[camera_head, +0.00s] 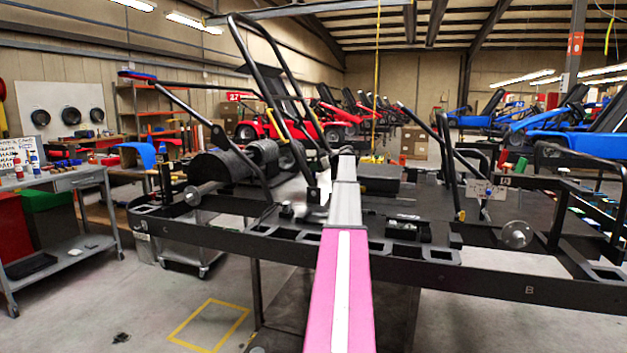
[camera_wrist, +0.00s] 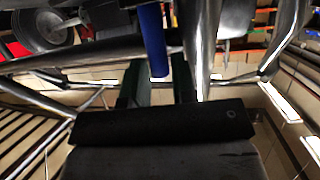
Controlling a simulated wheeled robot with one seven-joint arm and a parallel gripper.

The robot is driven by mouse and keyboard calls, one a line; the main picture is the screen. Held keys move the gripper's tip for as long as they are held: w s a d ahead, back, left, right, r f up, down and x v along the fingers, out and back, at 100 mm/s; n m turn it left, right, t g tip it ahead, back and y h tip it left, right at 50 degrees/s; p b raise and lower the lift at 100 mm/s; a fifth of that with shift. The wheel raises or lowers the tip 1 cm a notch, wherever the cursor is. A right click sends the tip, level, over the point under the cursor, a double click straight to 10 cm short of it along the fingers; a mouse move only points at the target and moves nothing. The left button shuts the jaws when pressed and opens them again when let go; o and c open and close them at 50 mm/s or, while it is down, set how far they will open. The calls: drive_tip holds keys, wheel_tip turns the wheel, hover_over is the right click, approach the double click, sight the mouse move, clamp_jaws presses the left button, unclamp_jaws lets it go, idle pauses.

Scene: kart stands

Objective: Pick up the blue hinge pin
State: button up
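The blue hinge pin (camera_wrist: 153,40) shows in the wrist view as a blue cylinder, slightly tilted, entering from the top edge. Its lower end lies between the two dark fingers of my gripper (camera_wrist: 161,70). The gap between the fingers is narrow, little wider than the pin. I cannot tell whether the fingers press on it. I cannot make out the pin in the head view, where my pink and grey arm reaches forward over the black kart frame (camera_head: 190,238) and my gripper is not clear.
Metal tubes (camera_wrist: 203,45) run close beside my gripper in the wrist view. In the head view, black upright bars (camera_head: 255,95) rise left of my arm. A grey workbench (camera_head: 50,183) stands at the left. Red and blue karts stand behind.

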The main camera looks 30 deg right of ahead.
drive_tip(key=shift+w+f, duration=0.1)
drive_tip(key=shift+w, duration=0.05)
drive_tip(key=shift+c, duration=0.3)
clamp_jaws()
